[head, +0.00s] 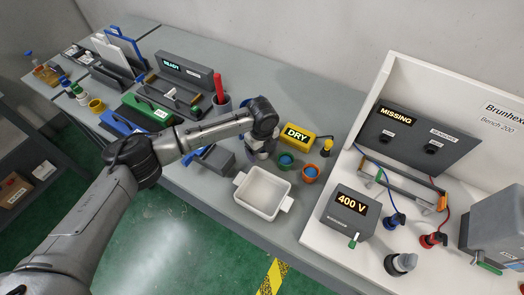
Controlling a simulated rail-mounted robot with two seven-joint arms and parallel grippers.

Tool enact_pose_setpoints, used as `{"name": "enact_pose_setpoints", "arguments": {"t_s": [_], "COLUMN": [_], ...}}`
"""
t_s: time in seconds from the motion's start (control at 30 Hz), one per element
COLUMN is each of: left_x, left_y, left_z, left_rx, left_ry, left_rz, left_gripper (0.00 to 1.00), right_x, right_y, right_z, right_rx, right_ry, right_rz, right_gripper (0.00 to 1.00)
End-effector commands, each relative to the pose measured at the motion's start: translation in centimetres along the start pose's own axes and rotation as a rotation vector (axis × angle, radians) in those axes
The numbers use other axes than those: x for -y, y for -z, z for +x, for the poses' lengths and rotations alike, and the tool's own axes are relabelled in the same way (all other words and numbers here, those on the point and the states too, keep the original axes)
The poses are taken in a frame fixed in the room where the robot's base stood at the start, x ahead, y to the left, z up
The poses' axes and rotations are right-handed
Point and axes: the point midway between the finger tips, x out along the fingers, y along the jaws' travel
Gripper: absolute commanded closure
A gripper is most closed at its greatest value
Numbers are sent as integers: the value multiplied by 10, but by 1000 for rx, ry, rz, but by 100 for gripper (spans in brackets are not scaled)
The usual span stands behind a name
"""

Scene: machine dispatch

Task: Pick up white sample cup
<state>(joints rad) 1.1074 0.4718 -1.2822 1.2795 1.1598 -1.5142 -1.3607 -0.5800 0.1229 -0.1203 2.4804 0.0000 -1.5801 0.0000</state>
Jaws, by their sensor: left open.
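My left gripper (259,155) is open and points down over the grey bench, just behind a white tray with two handles. Its wrist hides much of the fingers and the spot under them. Just right of it stand a small round cup (285,161) with blue inside and an orange cup (310,173), also with blue inside. I cannot tell for sure which small cup is the white sample cup; it may be partly hidden by the gripper. My right gripper is out of view.
The white tray (262,194) is at the bench's front edge. A yellow DRY block (286,136) stands behind the cups. A grey 400 V box (348,207) is on the white panel at right. Green and grey racks and a red-handled tool (218,88) stand at left.

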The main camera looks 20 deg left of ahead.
Motion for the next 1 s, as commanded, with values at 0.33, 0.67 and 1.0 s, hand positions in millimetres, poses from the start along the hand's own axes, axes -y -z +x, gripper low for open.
{"name": "enact_pose_setpoints", "arguments": {"t_s": [0.33,0.67,1.0], "left_x": [0,0,0], "left_y": [0,0,0], "left_z": [0,-1,-8], "left_rx": [0,0,0], "left_ry": [0,0,2], "left_rz": [0,0,0], "left_gripper": [46,73,73], "right_x": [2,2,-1], "right_y": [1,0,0], "right_z": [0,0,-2], "right_rx": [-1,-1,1], "right_ry": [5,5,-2], "right_rz": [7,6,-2], "right_gripper": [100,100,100]}}
